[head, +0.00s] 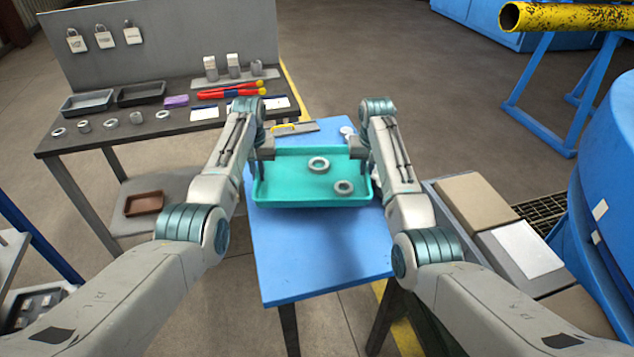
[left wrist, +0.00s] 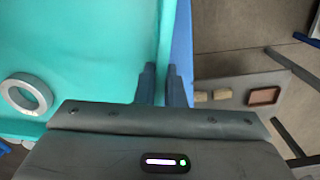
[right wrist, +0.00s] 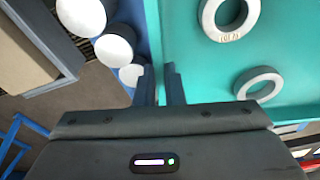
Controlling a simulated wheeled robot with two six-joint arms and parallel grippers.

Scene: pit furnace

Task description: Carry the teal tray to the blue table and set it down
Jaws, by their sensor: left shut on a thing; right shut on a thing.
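The teal tray (head: 290,185) is over the blue table (head: 320,255), level in the head view. I cannot tell whether its underside touches the tabletop. Two grey metal rings (head: 318,165) (head: 344,187) lie in it. My left gripper (head: 262,158) is shut on the tray's left wall; its fingers straddle the wall in the left wrist view (left wrist: 163,82). My right gripper (head: 367,162) is shut on the right wall, and its fingers straddle that wall in the right wrist view (right wrist: 160,82).
A yellow-handled tool (head: 293,128) lies at the table's back edge. White-topped round pieces (right wrist: 113,50) stand beside the tray's right wall. The table's front part is bare. A grey workbench (head: 75,143) with trays and rings is at left; boxes (head: 475,205) and a blue drum (head: 610,170) are at right.

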